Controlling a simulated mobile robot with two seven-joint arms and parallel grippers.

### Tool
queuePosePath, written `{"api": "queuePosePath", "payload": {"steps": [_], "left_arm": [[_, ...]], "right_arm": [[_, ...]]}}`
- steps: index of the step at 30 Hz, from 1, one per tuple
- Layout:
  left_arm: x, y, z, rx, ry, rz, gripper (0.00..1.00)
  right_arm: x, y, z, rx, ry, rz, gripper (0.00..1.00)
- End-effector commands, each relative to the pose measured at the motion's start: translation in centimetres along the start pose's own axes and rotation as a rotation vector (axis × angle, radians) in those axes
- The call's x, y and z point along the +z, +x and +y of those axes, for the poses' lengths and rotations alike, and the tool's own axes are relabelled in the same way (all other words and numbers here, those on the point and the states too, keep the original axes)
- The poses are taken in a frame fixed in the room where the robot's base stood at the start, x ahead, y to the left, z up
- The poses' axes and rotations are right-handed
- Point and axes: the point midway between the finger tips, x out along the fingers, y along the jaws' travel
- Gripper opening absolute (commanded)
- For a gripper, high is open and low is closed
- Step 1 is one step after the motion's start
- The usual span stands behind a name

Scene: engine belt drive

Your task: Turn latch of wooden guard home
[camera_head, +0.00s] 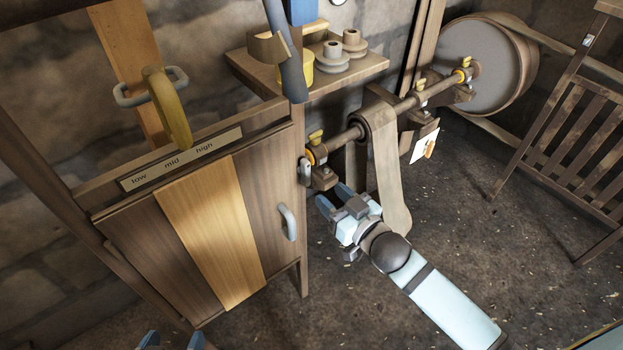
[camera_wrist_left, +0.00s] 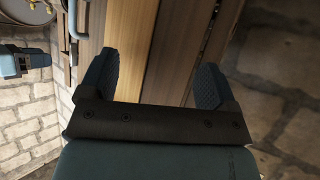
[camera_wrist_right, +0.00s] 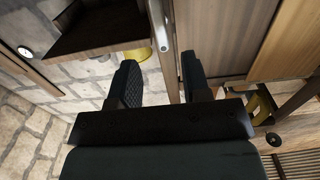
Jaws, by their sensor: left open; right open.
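The wooden guard (camera_head: 160,255) is a plank-fronted panel with a grey handle (camera_head: 289,222) on its right side; it looks closed. A small grey metal piece (camera_head: 305,171), which looks like the latch, stands roughly upright on the post at the guard's right edge. It seems to show in the right wrist view (camera_wrist_right: 162,38) too. My right gripper (camera_head: 335,198) is open and empty, just right of and below that piece, apart from it. My left gripper (camera_head: 171,341) is open and empty at the bottom edge, in front of the guard. Its wrist view shows the planks (camera_wrist_left: 150,60) beyond its fingers.
A yellow lever (camera_head: 168,105) stands above the low-mid-high label. A shelf (camera_head: 350,72) with pulleys, a shaft with yellow-knobbed bearings (camera_head: 318,150) and a hanging belt (camera_head: 390,190) are near my right gripper. A slatted wooden frame (camera_head: 580,150) stands right. The floor in front is clear.

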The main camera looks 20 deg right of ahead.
Motion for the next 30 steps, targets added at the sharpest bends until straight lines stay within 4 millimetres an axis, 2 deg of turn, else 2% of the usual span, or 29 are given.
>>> {"api": "queuePosePath", "payload": {"steps": [1,6,12,24,30], "left_arm": [[0.1,0.1,0.0,0.001,-0.001,0.003,0.83],[-0.2,0.0,0.1,0.005,-0.004,0.015,0.83],[-0.3,0.0,0.2,0.008,-0.006,0.022,0.83],[-0.2,0.0,0.2,0.009,-0.005,0.02,0.83],[-0.2,0.1,0.2,0.008,-0.005,0.019,0.83]], "right_arm": [[0.0,1.2,0.0,0.0,-0.001,0.003,0.44],[0.0,4.4,0.0,0.0,-0.002,0.002,0.44],[0.1,6.8,0.0,0.0,0.0,0.0,0.44],[0.1,7.5,0.0,0.0,0.0,-0.001,0.44],[0.1,7.5,0.0,0.0,0.0,-0.001,0.0]]}}
